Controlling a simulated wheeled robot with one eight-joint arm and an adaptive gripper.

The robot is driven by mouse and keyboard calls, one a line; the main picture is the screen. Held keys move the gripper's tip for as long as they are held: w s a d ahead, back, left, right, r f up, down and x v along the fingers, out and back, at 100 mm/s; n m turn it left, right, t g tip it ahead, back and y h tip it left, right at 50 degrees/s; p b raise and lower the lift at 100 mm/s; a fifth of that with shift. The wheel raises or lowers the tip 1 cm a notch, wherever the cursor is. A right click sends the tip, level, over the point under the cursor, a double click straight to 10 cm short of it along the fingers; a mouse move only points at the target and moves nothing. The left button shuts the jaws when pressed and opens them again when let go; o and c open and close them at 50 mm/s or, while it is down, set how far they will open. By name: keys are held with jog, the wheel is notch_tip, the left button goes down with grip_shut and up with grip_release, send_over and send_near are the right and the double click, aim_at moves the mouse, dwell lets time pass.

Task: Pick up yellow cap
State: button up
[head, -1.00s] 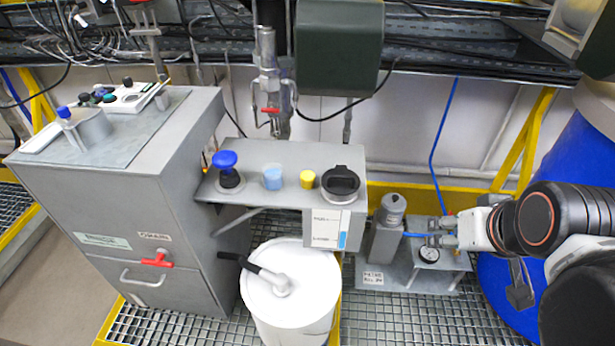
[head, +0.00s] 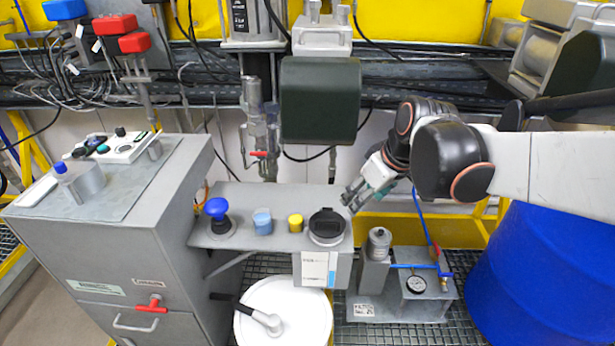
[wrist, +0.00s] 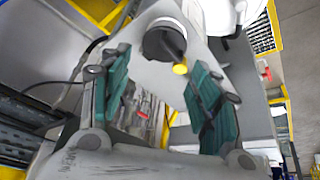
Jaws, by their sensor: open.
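The yellow cap (head: 295,223) stands on a grey metal shelf (head: 270,200), between a light blue cup (head: 262,221) and a black-lidded round container (head: 327,226). In the wrist view the yellow cap (wrist: 180,69) shows between the fingers, beyond them, close to the black-lidded container (wrist: 163,43). My gripper (head: 354,197) is in the air just right of the shelf's right end, above and beyond the black-lidded container. Its green-padded fingers (wrist: 160,95) are spread wide with nothing between them. The gripper is apart from the cap.
A blue-topped black knob (head: 218,215) stands at the shelf's left end. A dark green box (head: 320,100) hangs over the shelf's back. A white drum (head: 285,318) is below, a gauge unit (head: 415,288) is lower right, and a blue barrel (head: 520,265) is farther right.

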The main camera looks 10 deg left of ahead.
jog(key=w+a+f+n+g+p, duration=0.1)
jog(key=w+a+f+n+p, duration=0.15)
jog(key=w+a, duration=0.3)
jog(key=n+g+y, duration=0.1)
jog(key=n+g, duration=0.1)
jog(key=n, duration=0.2)
send_near(296, 219)
jog(key=b+x, duration=0.2)
jog(key=x, duration=0.3)
jog(key=shift+w+d+f, duration=0.1)
jog(key=shift+f, duration=0.05)
jog(key=shift+b+x, duration=1.2)
jog(key=shift+x, duration=1.4)
jog(key=c, duration=0.9)
